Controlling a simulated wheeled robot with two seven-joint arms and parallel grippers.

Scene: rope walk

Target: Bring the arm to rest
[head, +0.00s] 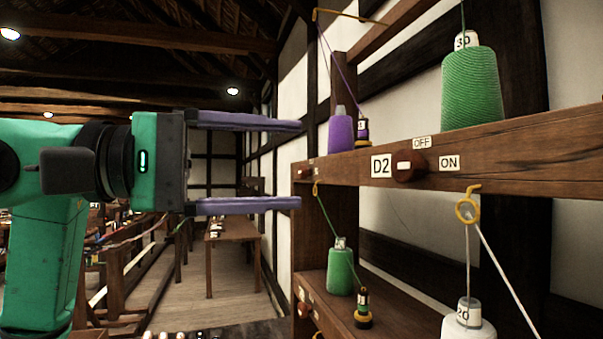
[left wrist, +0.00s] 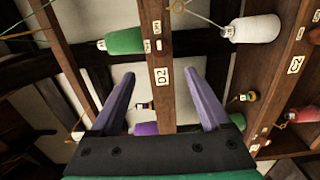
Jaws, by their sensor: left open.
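My left gripper (head: 300,164) comes in from the left in the head view on a green arm. Its two purple fingers are wide apart with nothing between them, pointing right toward the wooden rack. In the head view it appears left of the D2 label (head: 381,164) and the dark round knob (head: 408,166) on the shelf edge. In the left wrist view the gripper (left wrist: 163,78) is also open, with the D2 label (left wrist: 162,76) showing between the fingertips. My right gripper does not show.
A green cone (head: 472,90) and a purple cone (head: 341,130) stand on the upper shelf (head: 540,150). Below are a smaller green cone (head: 341,268) and a white cone (head: 468,320), with thread running through a yellow guide (head: 467,209). A wooden table (head: 232,229) stands farther back beside open floor.

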